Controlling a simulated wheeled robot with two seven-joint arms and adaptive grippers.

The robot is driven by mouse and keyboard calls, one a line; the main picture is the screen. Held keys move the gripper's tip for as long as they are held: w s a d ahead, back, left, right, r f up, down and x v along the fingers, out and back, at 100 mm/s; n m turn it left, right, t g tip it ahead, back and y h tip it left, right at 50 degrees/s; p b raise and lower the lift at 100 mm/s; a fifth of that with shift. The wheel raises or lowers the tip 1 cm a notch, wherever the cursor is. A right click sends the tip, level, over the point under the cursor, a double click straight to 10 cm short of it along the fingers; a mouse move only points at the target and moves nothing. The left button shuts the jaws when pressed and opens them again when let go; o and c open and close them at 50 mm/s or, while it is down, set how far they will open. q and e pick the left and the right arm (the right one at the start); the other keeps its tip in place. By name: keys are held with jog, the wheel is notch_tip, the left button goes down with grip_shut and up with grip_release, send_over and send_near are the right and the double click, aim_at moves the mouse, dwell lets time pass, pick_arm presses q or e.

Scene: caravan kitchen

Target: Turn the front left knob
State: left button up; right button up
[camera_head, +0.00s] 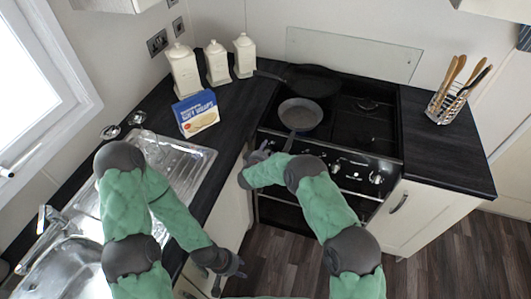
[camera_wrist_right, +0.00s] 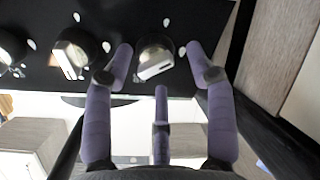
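The stove's front panel (camera_head: 352,172) carries a row of knobs. The end knob (camera_wrist_right: 155,57), round with a pale bar grip, shows in the right wrist view. My right gripper (camera_wrist_right: 159,53) is open, with two purple fingers on either side of this knob and a third finger below it. I cannot tell whether they touch it. In the head view my right gripper (camera_head: 257,157) is at the left end of the stove front and hides the knob there. My left gripper (camera_head: 228,264) is low in front of the sink cabinet, away from the knobs; its fingers are too small to read.
Two more knobs (camera_wrist_right: 72,55) (camera_wrist_right: 10,48) sit beside the end knob. Pans (camera_head: 300,114) rest on the hob. A blue box (camera_head: 196,113) and white canisters (camera_head: 183,72) stand on the left counter by the sink (camera_head: 172,160). The floor (camera_head: 300,250) before the oven is clear.

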jog(key=shift+s+f, duration=0.15)
jog(key=shift+s, duration=0.1)
jog(key=shift+s, duration=0.25)
jog(key=v, duration=1.1)
jog(key=shift+r, duration=0.25)
